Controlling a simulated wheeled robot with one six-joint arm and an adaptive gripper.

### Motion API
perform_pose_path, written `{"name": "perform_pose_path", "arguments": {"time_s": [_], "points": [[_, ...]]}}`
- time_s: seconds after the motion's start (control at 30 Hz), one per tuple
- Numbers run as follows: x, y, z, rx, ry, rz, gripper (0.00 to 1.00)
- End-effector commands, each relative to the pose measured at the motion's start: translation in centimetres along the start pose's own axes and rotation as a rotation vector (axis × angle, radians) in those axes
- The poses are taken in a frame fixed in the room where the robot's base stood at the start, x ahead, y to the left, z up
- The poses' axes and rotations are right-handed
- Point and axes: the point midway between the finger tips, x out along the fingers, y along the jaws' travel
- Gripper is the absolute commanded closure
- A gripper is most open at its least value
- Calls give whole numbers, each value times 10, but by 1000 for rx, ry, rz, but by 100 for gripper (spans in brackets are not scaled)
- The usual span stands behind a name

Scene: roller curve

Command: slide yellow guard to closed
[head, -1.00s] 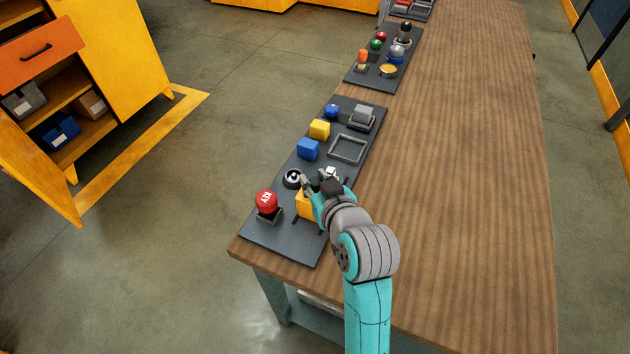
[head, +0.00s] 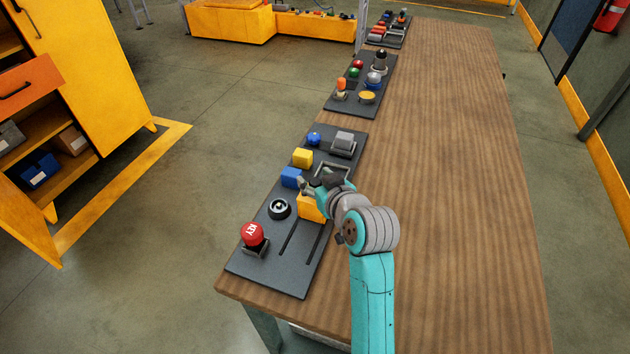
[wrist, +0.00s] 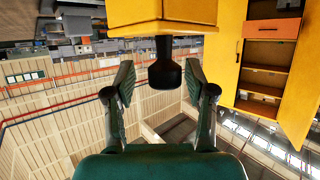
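The yellow guard (head: 311,207) is a block at the far end of two dark parallel slots (head: 302,242) in the near grey panel. In the wrist view the guard (wrist: 163,14) fills the top, with a dark knob (wrist: 165,72) sticking out from it. My gripper (head: 314,186) is at the guard's upper side in the head view. In the wrist view my gripper (wrist: 160,82) has its fingers apart on either side of the knob, with gaps visible. The arm hides part of the guard's right side.
On the same panel are a red button (head: 253,235), a black round dial (head: 279,208), a blue block (head: 291,177), a yellow block (head: 303,157) and a grey square frame (head: 333,170) close beyond my gripper. The wooden table (head: 440,180) is clear to the right.

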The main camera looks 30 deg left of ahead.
Motion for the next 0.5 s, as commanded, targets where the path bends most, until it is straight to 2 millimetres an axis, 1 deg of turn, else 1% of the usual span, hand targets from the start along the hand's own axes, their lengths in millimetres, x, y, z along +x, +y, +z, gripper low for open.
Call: {"name": "perform_pose_path", "arguments": {"time_s": [0.2,0.3,0.37,0.5], "points": [[0,-1,0,0,-1,-2,44],[-4,-1,0,0,-1,-2,44],[-8,-1,1,1,-1,-2,44],[-30,-1,1,1,0,-2,44]]}}
